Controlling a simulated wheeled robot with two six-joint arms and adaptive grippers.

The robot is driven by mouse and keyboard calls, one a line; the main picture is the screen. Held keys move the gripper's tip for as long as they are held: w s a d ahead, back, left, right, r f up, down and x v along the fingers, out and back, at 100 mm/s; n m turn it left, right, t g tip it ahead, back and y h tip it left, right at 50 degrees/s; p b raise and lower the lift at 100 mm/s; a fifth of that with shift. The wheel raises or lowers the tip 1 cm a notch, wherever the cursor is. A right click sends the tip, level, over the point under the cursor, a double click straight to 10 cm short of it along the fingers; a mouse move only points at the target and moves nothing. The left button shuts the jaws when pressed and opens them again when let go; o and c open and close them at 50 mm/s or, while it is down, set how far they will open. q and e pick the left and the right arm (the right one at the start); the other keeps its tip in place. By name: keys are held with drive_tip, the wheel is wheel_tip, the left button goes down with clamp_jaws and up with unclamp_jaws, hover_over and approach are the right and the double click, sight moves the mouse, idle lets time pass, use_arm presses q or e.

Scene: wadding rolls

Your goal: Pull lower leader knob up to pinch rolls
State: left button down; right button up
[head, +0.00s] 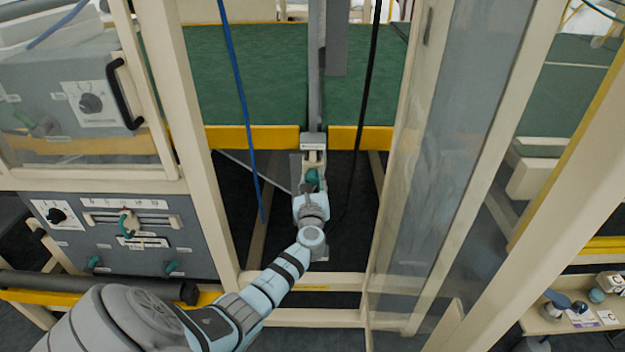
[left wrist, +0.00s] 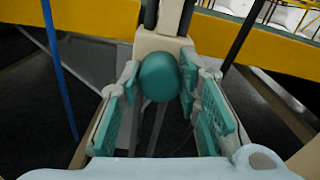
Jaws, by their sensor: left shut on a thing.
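The teal lower leader knob (head: 312,176) sits on a pale carriage just under the yellow beam, at the foot of a grey upright rail. In the left wrist view the round knob (left wrist: 159,77) is between the two teal-padded fingers. My left gripper (head: 312,185) reaches in from below and is shut on the knob. It also shows in the left wrist view (left wrist: 163,95). The fingers hide part of the carriage in the head view. I cannot make out the pinch rolls for certain. My right gripper is not in view.
The yellow beam (head: 255,138) crosses on both sides of the grey rail (head: 316,85). A blue cord (head: 236,85) hangs left of my arm and a black cord (head: 367,100) hangs to its right. Cream posts flank the opening. A grey control panel (head: 100,250) stands at left.

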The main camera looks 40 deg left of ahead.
use_arm(q)
drive_tip(key=shift+w+r, duration=0.1)
drive_tip(key=shift+r, duration=0.2)
drive_tip(key=c, duration=1.2)
unclamp_jaws()
drive_tip(key=shift+f, duration=0.1)
drive_tip(key=v, duration=1.2)
